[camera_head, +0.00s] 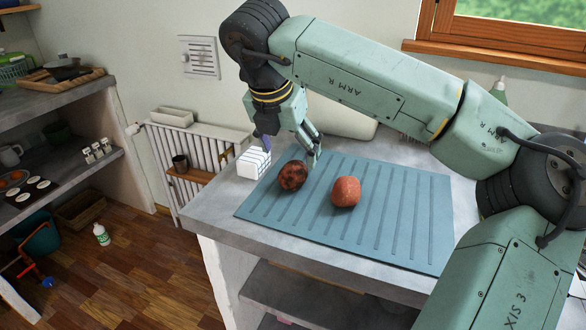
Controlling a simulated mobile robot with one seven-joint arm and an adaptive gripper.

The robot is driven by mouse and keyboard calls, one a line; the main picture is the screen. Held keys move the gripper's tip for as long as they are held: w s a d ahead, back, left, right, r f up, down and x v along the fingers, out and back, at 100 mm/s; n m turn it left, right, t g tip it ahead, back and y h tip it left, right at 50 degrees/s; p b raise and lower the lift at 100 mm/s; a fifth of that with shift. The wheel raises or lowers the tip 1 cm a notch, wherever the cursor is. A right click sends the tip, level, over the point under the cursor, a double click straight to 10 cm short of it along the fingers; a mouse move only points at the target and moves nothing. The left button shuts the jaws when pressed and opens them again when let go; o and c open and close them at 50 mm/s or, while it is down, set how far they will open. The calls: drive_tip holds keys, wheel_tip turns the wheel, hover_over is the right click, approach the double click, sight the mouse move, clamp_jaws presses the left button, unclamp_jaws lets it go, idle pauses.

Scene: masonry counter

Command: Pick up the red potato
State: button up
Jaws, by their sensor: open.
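A smooth pinkish-red potato (346,191) lies on the blue ribbed mat (405,215), near its middle. A darker, mottled red-brown round item (292,175) lies to its left, near the mat's back left part. I take the smooth one for the red potato; the darker one I cannot name for sure. My gripper (288,150) points down, open and empty, just above and behind the dark item. It is up and to the left of the red potato, apart from it.
A white ribbed block (254,163) stands on the counter by the mat's left corner, close to my gripper. A pale rounded thing (340,120) is partly hidden behind my arm. A white radiator (190,160) stands left of the counter. The mat's front right is clear.

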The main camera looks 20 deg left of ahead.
sight(291, 168)
drive_tip(key=p+x, duration=0.1)
drive_tip(key=x, duration=0.1)
drive_tip(key=p+x, duration=0.1)
drive_tip(key=x, duration=0.5)
drive_tip(key=shift+s+a+f+p, duration=0.1)
drive_tip(key=shift+a+f+p, duration=0.1)
drive_tip(key=shift+a+p, duration=0.2)
drive_tip(key=c, duration=1.3)
